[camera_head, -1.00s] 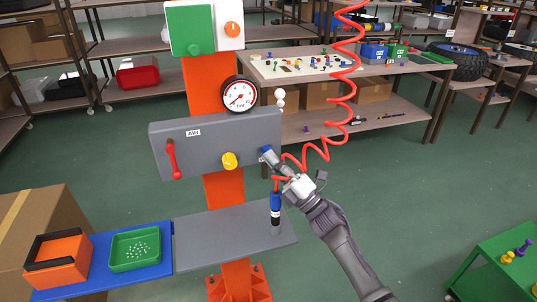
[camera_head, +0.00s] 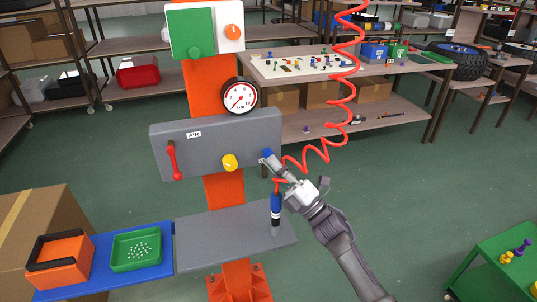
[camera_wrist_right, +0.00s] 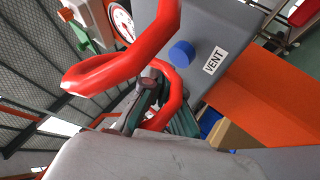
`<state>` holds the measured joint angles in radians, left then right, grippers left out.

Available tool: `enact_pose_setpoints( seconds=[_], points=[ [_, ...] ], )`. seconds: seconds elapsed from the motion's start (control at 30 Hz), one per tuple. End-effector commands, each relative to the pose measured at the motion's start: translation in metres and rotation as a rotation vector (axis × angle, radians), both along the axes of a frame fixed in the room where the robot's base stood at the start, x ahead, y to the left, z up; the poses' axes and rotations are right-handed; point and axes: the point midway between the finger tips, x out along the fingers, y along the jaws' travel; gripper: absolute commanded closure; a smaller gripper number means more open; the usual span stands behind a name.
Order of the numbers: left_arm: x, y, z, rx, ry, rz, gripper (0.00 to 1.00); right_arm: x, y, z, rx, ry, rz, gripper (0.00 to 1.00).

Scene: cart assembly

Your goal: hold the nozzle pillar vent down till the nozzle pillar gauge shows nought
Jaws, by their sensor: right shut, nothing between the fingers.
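The grey pillar panel (camera_head: 215,135) carries the round white gauge (camera_head: 240,96) on top. Its red needle points to the lower left; the figures are too small to read surely. The blue vent button (camera_head: 267,153) is on the panel's right end. In the right wrist view the button (camera_wrist_right: 182,53) stands beside a VENT label (camera_wrist_right: 214,61). My right gripper (camera_head: 277,163) is shut and empty, just below and right of the button. It appears slightly apart from it. Red hose partly hides the fingers in the wrist view. My left gripper is not in view.
A coiled red hose (camera_head: 346,88) hangs close to my right gripper, with a blue nozzle (camera_head: 275,208) below. A grey shelf (camera_head: 230,240) juts out under the panel. The panel also has a red lever (camera_head: 173,160) and yellow knob (camera_head: 230,162).

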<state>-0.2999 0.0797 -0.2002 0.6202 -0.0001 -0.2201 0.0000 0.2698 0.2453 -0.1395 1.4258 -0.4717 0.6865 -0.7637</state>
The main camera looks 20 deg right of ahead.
Motion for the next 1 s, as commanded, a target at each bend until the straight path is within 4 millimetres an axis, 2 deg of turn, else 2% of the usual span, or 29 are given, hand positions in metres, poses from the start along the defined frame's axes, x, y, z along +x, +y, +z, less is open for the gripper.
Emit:
enact_pose_setpoints(
  seconds=[0.6, 1.0],
  points=[
    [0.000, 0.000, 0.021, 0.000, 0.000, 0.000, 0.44, -0.049, -0.002, 0.001, 0.001, 0.000, 0.001, 1.00],
    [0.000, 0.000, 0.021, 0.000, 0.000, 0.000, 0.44, -0.050, -0.002, 0.000, 0.000, 0.000, 0.000, 1.00]
  ],
)
